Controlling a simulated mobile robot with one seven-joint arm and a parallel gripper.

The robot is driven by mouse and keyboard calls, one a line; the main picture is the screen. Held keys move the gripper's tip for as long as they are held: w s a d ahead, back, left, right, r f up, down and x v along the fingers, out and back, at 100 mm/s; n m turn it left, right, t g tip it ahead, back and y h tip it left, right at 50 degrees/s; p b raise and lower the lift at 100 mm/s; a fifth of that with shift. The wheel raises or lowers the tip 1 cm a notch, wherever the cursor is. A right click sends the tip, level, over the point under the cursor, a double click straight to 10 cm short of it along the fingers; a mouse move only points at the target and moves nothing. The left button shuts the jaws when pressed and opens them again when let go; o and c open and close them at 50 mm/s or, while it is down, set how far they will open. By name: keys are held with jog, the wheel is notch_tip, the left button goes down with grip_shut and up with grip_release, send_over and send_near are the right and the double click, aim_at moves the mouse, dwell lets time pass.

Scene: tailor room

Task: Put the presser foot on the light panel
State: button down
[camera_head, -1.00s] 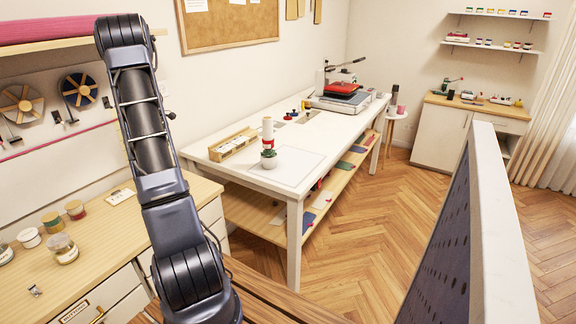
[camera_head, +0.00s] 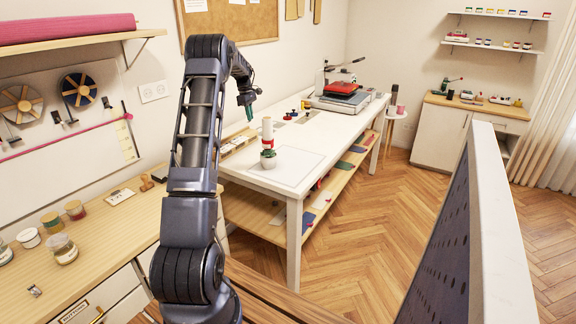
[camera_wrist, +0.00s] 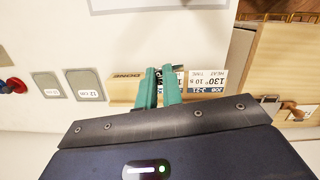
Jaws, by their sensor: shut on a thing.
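My gripper (camera_head: 247,108) is held in the air above the left end of the white table (camera_head: 345,125). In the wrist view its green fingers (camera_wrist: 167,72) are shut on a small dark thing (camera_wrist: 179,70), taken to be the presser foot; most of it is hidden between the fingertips. The light panel appears to be the thin grey-bordered sheet (camera_head: 298,174) lying flat near the table's front left corner. Its edge also shows at the top of the wrist view (camera_wrist: 150,5). The gripper is apart from the panel.
A wooden tray of cards (camera_wrist: 120,91) lies below the gripper. A heat press (camera_head: 340,100) stands at the table's far end. A wooden counter (camera_head: 110,225) is at left.

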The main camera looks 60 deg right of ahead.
jog(key=r+m, duration=0.2)
send_over(285, 152)
jog(key=w, duration=0.1)
jog(key=f, duration=2)
jog(key=shift+s+a, duration=0.2)
jog(key=shift+s, duration=0.05)
jog(key=shift+f, duration=0.1)
jog(key=c, duration=1.5)
grip_release()
jog(key=shift+c, duration=0.2)
notch_tip(285, 152, up, 12)
jog(key=w, duration=0.1)
jog(key=shift+w, duration=0.25)
